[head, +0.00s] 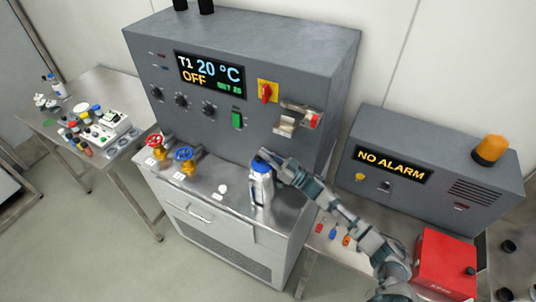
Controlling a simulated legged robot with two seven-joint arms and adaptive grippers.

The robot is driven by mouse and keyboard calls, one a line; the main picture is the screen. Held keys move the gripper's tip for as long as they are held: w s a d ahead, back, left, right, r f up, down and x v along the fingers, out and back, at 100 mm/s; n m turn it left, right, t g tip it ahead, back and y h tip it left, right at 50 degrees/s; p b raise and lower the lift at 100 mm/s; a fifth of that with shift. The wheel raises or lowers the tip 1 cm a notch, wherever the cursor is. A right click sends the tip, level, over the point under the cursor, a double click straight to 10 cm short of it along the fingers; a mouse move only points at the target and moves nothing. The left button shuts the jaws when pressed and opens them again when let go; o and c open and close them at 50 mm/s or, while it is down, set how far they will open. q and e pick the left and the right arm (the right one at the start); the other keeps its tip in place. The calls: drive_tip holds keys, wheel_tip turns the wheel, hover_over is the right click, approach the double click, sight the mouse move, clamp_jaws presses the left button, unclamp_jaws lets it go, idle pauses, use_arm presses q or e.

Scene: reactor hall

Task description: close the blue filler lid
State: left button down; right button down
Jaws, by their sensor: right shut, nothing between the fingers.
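The blue lid (260,165) sits at the top of a silver-white canister (261,190), which stands upright on the front right of the metal counter. I cannot tell from this view whether the lid is fully down. My right arm reaches in from the lower right. My right gripper (268,157) is shut and empty, right beside the lid at its upper right. I cannot tell whether it touches the lid. My left gripper is not in view.
Behind stands a grey control cabinet (240,75) with a display, knobs and switches. Red (155,143) and blue (184,155) valve wheels are left on the counter (215,175). An alarm box (430,160) and a red box (444,262) stand right. A cluttered table (95,90) is left.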

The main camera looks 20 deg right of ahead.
drive_tip(key=shift+a, duration=0.6)
drive_tip(key=shift+a+r, duration=0.1)
drive_tip(key=shift+a, duration=0.3)
drive_tip(key=shift+d, duration=0.25)
drive_tip(key=shift+s+d+f, duration=0.1)
drive_tip(key=shift+d+f, duration=0.1)
drive_tip(key=shift+d, duration=0.1)
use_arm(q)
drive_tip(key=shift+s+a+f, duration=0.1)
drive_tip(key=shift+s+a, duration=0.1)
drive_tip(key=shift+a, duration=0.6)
use_arm(e)
drive_tip(key=v, duration=1.1)
drive_tip(key=shift+s, duration=0.15)
